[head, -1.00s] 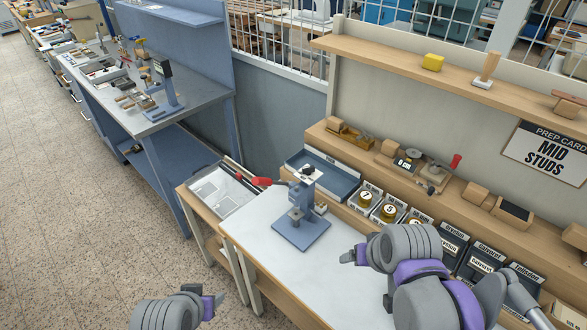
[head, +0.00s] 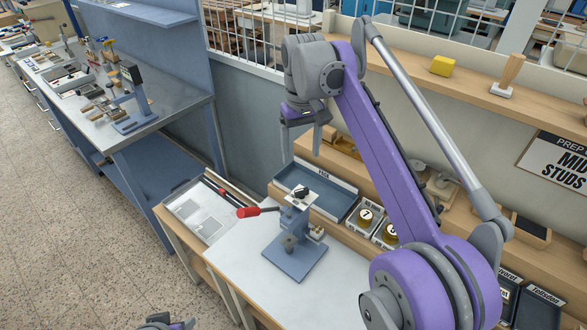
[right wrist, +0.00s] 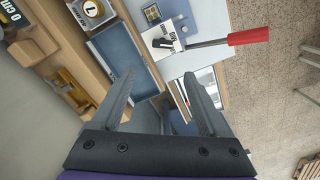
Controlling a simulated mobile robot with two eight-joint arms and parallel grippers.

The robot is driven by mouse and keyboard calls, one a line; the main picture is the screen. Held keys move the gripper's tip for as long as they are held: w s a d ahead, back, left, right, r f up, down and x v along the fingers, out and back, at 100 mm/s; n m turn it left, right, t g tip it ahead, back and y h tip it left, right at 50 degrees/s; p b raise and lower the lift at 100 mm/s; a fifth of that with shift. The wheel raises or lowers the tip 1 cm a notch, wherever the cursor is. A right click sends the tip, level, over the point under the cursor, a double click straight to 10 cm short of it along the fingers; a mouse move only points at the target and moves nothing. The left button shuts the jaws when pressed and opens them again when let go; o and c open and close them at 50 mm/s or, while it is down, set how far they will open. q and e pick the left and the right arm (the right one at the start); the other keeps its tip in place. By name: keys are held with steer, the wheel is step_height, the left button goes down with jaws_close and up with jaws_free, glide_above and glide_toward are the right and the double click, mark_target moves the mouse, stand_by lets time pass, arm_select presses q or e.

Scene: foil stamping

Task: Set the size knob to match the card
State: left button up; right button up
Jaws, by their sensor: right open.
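The blue-grey press (head: 293,240) stands on the white worktop. On its top is a white plate with the small black size knob (head: 300,193), which also shows in the right wrist view (right wrist: 162,43). The press's red-handled lever (head: 248,211) points left. The prep card (head: 560,162) on the back wall reads "MID STUDS"; its right side is cut off. My right gripper (head: 300,150) is open and empty, fingers pointing down, above the knob and apart from it. In its wrist view the fingertips (right wrist: 160,75) are below the knob. My left gripper (head: 168,323) barely shows at the bottom edge.
My right arm hides part of the shelf. A side tray (head: 190,208) stands left. The worktop in front of the press is clear.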

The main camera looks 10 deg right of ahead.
mark_target(302, 190)
steer(key=shift+s+f, duration=1.05)
steer(key=shift+s, duration=0.05)
steer(key=f+b, duration=0.1)
steer(key=f, duration=0.7)
steer(key=shift+w+f, duration=0.1)
steer(key=shift+w, duration=0.1)
arm_select(q)
steer(key=s+f, duration=0.2)
steer(key=shift+s, duration=0.3)
arm_select(e)
jaws_close()
